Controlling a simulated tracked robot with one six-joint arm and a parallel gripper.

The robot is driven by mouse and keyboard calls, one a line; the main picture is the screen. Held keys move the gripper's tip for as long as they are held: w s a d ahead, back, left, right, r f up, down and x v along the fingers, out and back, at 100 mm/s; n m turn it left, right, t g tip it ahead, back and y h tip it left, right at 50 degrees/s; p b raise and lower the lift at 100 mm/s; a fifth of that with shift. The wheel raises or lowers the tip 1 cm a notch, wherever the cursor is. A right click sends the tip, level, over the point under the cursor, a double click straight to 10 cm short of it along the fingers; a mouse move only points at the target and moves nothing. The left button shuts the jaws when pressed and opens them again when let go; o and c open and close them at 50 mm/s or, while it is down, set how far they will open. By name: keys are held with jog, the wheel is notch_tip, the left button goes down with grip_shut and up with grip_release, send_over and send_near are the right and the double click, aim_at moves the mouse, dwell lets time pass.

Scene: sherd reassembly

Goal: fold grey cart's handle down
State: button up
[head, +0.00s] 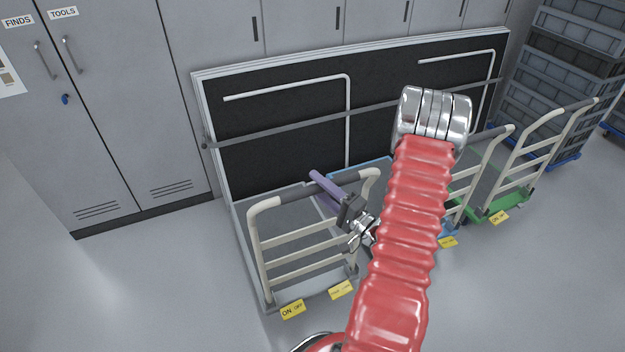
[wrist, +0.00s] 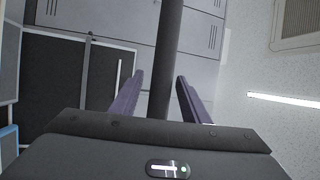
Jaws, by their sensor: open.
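The grey cart (head: 297,290) stands on the floor left of centre in the head view, against a dark panel. Its cream handle (head: 307,237) is upright, with cross rails and a dark grip bar (head: 290,193) along the top. My gripper (head: 318,178) is at this bar, right of its middle, with purple fingers. In the wrist view the dark grip bar (wrist: 170,45) runs between the two open fingers, with a visible gap on either side. My gripper (wrist: 158,88) is not closed on it. My arm hides part of the neighbouring carts.
Yellow tags, one reading ON OFF (head: 292,309) and another (head: 340,289), sit at the grey cart's near edge. A blue cart (head: 451,231) and a green cart (head: 487,212) stand to the right. Grey cabinets (head: 110,130) line the back. The floor at front left is clear.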

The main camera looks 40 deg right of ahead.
jog(key=shift+x, duration=1.45)
jog(key=shift+c, duration=0.7)
grip_shut()
